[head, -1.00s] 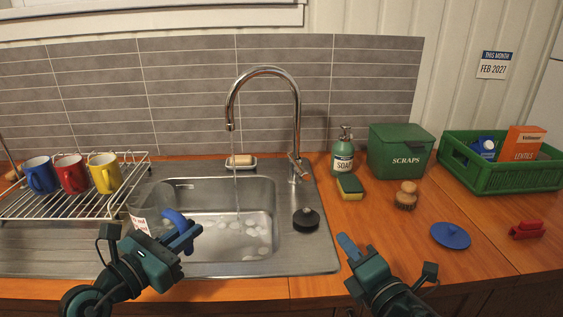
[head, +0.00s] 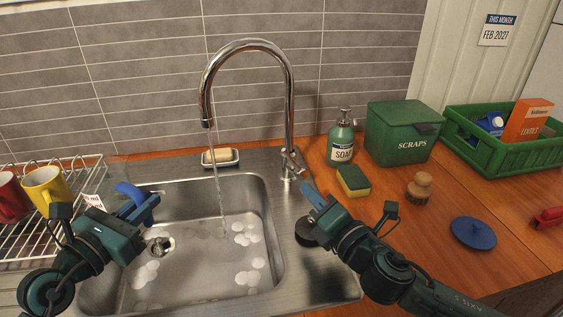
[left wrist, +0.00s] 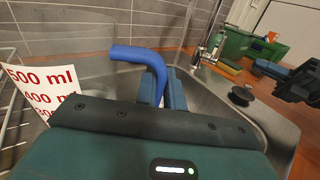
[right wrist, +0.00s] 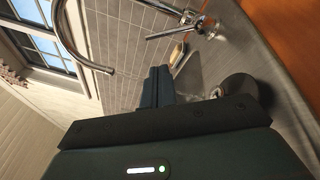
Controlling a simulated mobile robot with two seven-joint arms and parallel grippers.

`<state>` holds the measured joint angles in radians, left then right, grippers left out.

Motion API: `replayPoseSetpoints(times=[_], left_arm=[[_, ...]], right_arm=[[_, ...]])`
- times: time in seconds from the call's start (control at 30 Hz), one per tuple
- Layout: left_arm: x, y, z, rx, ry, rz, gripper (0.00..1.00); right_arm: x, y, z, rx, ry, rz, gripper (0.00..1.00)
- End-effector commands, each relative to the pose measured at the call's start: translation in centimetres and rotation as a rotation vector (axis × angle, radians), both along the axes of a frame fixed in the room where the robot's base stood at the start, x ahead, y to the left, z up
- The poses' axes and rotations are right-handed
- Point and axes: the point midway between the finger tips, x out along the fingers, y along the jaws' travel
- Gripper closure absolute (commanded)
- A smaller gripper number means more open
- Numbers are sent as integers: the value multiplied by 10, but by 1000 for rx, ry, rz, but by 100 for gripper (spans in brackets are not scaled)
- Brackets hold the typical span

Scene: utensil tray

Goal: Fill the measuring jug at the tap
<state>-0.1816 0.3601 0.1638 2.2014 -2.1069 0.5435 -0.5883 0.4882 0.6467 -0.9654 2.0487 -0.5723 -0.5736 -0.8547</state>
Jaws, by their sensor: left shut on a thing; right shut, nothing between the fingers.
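The clear measuring jug shows mostly as its white label with red ml marks (left wrist: 40,95) in the left wrist view. Its blue handle (left wrist: 145,60) is between the fingers of my left gripper (head: 143,207), which is shut on it. The jug is at the sink's left side, largely hidden behind this gripper in the head view. The chrome tap (head: 250,46) runs a thin stream of water (head: 219,180) into the sink (head: 190,255), apart from the jug. My right gripper (head: 312,194) is shut and empty, just in front of the tap lever (head: 293,163); contact cannot be told.
A dish rack (head: 85,172) with mugs stands left. A black stopper (head: 306,232) lies by my right gripper. Soap bottle (head: 341,140), sponge (head: 353,181), scraps bin (head: 400,133), brush (head: 419,190) and blue lid (head: 473,233) are on the counter. A green crate (head: 500,155) stands far right.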

Motion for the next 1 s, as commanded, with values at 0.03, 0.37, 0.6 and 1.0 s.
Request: replayPoseSetpoints(times=[0.03,0.37,0.6,1.0], left_arm=[[0,0,3,1,-5,1,100],[0,0,8,1,-5,1,100],[0,0,10,1,-5,1,100],[0,0,10,1,-5,1,100]], right_arm=[[4,2,1,2,-1,0,100],[52,29,4,3,-2,1,100],[78,44,4,2,-1,1,100],[85,47,3,1,0,1,100]])
